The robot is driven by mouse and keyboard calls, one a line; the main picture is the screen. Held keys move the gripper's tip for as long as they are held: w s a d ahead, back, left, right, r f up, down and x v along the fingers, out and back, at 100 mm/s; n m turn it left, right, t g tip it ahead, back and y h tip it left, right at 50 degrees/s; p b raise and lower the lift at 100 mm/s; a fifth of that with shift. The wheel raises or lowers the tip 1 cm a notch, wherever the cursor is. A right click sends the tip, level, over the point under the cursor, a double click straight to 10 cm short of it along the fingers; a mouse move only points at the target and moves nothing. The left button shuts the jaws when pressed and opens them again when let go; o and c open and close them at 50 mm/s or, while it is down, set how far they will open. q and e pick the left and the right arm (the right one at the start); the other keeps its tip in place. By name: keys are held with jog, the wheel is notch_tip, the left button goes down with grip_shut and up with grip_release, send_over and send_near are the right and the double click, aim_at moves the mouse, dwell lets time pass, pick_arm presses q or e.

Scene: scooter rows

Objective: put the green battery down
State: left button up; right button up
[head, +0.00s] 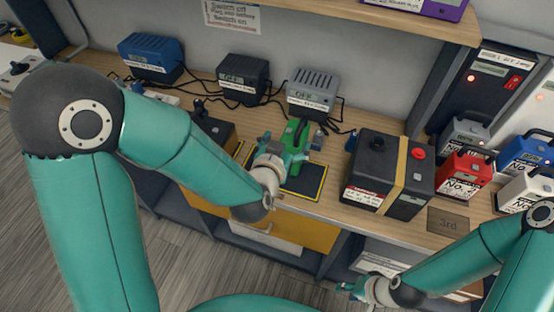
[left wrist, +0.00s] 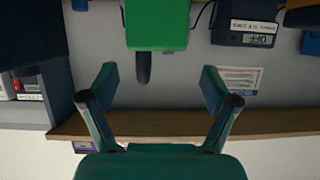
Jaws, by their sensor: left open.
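The green battery (head: 297,134) stands at the dark mat with a yellow border (head: 306,182) on the workbench. My left gripper (head: 285,150) is at the battery and partly hides it in the head view. In the left wrist view the green battery (left wrist: 156,25) is at the top, its dark handle (left wrist: 143,68) pointing toward my open left gripper (left wrist: 158,80). The handle's end lies between the spread fingertips, with a gap on each side. My right gripper (head: 352,288) is low, in front of the bench; its fingers are too small to read.
A large black box with a yellow strap (head: 375,172) stands right of the mat. Blue (head: 150,57), black (head: 243,78) and grey (head: 312,92) chargers with cables line the back. Red (head: 464,175), grey and other batteries stand at right. A shelf (head: 390,22) overhangs the bench.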

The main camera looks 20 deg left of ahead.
pick_arm(q)
jog(key=b+v, duration=0.5)
jog(key=b, duration=0.1)
jog(key=shift+s+d+b, duration=0.1)
jog(key=shift+s+b, duration=0.2)
jog(key=shift+b, duration=0.05)
jog(key=shift+f, duration=0.1)
dwell(0.4)
